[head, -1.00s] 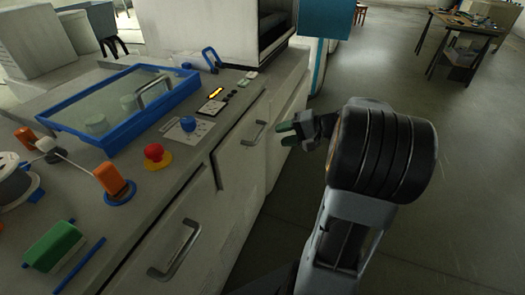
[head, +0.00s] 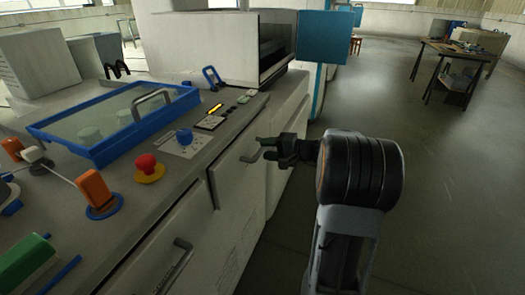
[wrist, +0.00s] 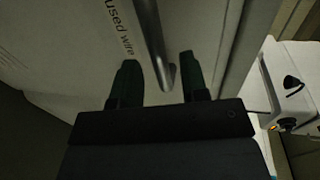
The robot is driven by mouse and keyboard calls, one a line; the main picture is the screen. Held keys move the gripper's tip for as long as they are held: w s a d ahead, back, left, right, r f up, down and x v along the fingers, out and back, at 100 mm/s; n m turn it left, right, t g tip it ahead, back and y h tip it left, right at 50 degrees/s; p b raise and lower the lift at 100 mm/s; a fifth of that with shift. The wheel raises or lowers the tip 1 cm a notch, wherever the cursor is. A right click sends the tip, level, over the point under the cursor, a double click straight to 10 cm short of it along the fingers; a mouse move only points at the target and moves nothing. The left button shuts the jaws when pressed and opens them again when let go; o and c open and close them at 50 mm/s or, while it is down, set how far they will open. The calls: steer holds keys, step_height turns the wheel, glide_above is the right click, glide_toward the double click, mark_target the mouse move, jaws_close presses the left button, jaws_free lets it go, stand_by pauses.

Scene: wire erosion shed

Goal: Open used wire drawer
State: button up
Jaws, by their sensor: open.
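The used wire drawer (wrist: 85,40) has a pale front with the printed words "used wire", seen close up in the wrist view. Its metal bar handle (wrist: 151,40) runs down between the two green-tipped fingers of my gripper (wrist: 158,85). The fingers are open, one on each side of the handle's end, and do not appear to touch it. In the head view my gripper (head: 266,149) is at the far drawer handle (head: 250,156) on the cabinet front. That drawer looks closed. Contact between fingers and handle cannot be made out there.
A nearer drawer handle (head: 174,265) sticks out of the same cabinet. Open floor (head: 440,190) lies to the right. A workbench (head: 455,52) stands far back.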

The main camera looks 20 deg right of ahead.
steer(key=shift+x, duration=1.15)
jaws_close()
